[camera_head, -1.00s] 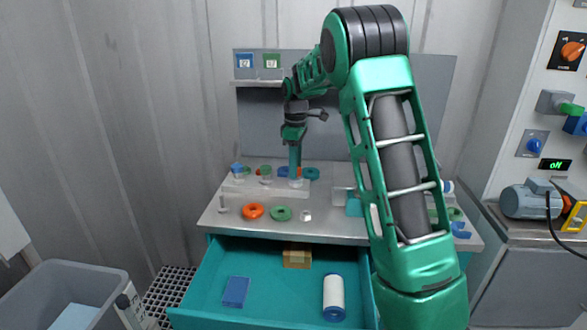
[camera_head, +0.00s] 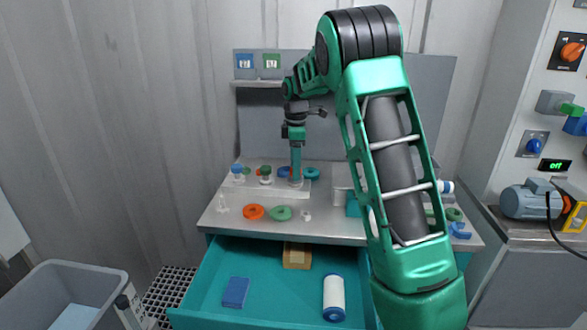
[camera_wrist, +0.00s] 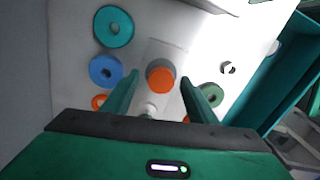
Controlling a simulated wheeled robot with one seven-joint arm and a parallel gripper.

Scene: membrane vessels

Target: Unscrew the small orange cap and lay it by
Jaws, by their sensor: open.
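The small orange cap (camera_wrist: 160,80) sits on top of a vessel on the pale rack, near the middle of the wrist view. My gripper (camera_wrist: 160,84) is open, with one green finger on each side of the cap. I see gaps between the fingers and the cap, and nothing is held. In the head view my gripper (camera_head: 295,181) points straight down at the right part of the pale rack (camera_head: 270,190) on the bench. There the fingers largely hide the cap and its vessel. Whether the fingertips are level with the cap is hard to tell.
Blue-capped (camera_head: 237,169) and green-capped (camera_head: 265,170) vessels stand left of my gripper. A blue ring (camera_wrist: 106,71) and a teal ring (camera_wrist: 114,27) lie beside the rack. An orange ring (camera_head: 253,212) and green ring (camera_head: 281,213) lie in front. The teal drawer (camera_head: 205,295) is open.

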